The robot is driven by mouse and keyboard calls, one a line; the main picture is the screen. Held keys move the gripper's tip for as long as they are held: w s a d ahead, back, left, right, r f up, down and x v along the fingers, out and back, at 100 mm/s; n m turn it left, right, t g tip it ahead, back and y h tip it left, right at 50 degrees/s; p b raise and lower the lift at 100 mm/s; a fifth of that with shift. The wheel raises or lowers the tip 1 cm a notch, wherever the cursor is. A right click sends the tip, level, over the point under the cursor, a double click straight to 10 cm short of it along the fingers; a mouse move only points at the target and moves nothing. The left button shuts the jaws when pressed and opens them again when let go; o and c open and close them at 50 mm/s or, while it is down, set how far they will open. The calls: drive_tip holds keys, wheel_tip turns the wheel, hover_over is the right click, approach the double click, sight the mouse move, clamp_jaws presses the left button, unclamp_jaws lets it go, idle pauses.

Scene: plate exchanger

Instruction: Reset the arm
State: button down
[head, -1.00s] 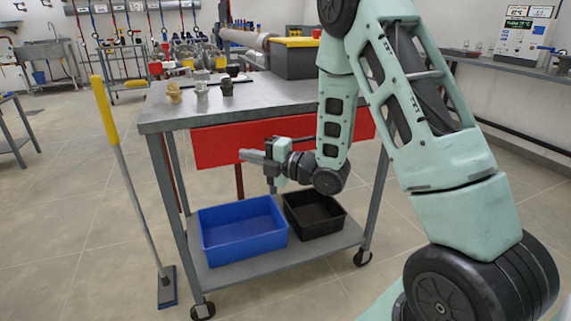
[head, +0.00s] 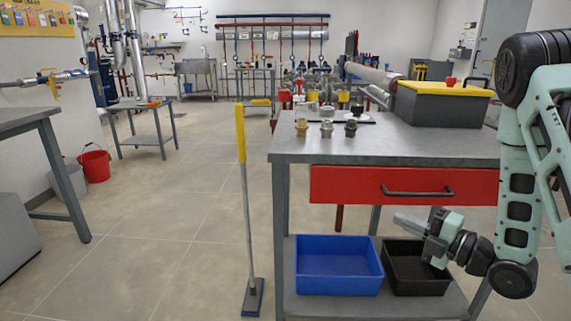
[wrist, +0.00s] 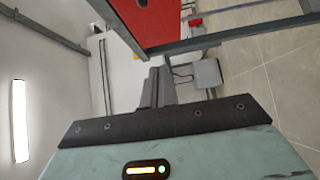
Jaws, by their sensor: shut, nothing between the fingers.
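My gripper (head: 412,224) is in front of the work cart, below its red drawer and above the black bin, pointing left in the head view. Its fingers are together with nothing between them. In the wrist view the closed fingers (wrist: 158,86) show at the middle. My arm comes in from the right edge of the head view, bent at the elbow. The cart's grey top (head: 420,145) and red drawer (head: 400,186) are behind and above the gripper. The drawer looks closed.
A blue bin (head: 338,265) and the black bin (head: 412,270) stand on the cart's lower shelf. Several small fittings (head: 326,129) and a yellow-lidded toolbox (head: 440,104) are on top. A yellow-handled broom (head: 245,200) stands left of the cart.

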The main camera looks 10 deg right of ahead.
drive_tip(key=w+a+f+m+g+h, duration=0.2)
drive_tip(key=a+m+g+h, duration=0.45)
drive_tip(key=a, duration=0.85)
drive_tip(key=s+a+r+m+g+h, duration=0.1)
drive_tip(key=s+a+r+m+g, duration=0.15)
drive_tip(key=s, duration=0.55)
drive_tip(key=s+a+r+m+g, duration=0.1)
drive_tip(key=s+a+m+g, duration=0.3)
drive_tip(key=s, duration=0.5)
drive_tip(key=s+a+r+m+g+h, duration=0.1)
drive_tip(key=s+a+r+m+g, duration=0.15)
drive_tip(key=s, duration=0.55)
wheel_tip(320, 180, up, 23)
drive_tip(key=p, duration=2.3)
drive_tip(key=shift+f+m+p, duration=0.15)
drive_tip(key=shift+m+p, duration=0.15)
drive_tip(key=shift+m, duration=0.05)
